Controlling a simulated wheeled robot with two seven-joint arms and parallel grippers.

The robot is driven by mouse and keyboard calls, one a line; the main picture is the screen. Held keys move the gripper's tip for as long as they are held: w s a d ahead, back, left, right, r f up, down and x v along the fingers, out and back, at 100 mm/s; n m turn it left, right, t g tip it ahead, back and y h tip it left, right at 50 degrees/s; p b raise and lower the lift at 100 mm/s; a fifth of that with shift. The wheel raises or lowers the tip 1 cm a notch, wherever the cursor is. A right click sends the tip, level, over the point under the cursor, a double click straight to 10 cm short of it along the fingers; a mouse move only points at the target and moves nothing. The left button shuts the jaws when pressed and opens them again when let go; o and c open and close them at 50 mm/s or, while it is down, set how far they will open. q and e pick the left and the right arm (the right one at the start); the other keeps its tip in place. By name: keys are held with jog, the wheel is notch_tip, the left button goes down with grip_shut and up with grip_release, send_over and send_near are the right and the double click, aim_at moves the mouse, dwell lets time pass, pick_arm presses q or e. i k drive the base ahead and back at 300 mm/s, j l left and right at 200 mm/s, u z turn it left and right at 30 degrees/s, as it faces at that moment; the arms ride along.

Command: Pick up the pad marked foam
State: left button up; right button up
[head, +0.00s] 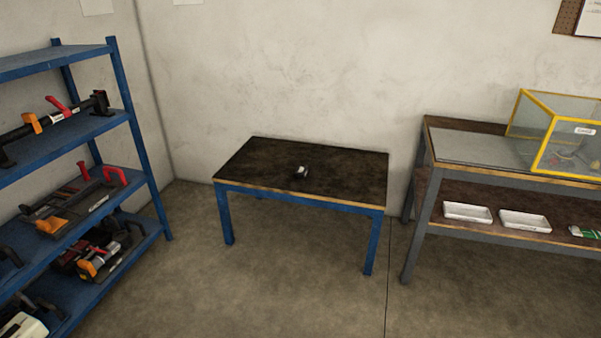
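A small dark object with a white top or label (302,171) lies near the middle of the low table (262,157). It is too small to read any marking, so I cannot tell whether it is the foam pad. No pad marked foam can be made out elsewhere. Neither of my grippers shows in the head view.
A blue shelf rack (146,172) with tools stands at the left. At the right, a workbench (459,147) carries a yellow-framed clear box (543,136). White trays (467,212) and a green-and-white item (585,232) sit on its lower shelf. The floor in front is clear.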

aim_at(300, 172)
jog(key=i+l+u, duration=0.1)
jog(key=i, duration=0.35)
jog(key=i+l, duration=0.15)
jog(key=i, duration=0.25)
jog(key=i+l+u, duration=0.15)
jog(key=i, duration=0.3)
jog(key=i+l+u, duration=0.1)
jog(key=i, duration=0.3)
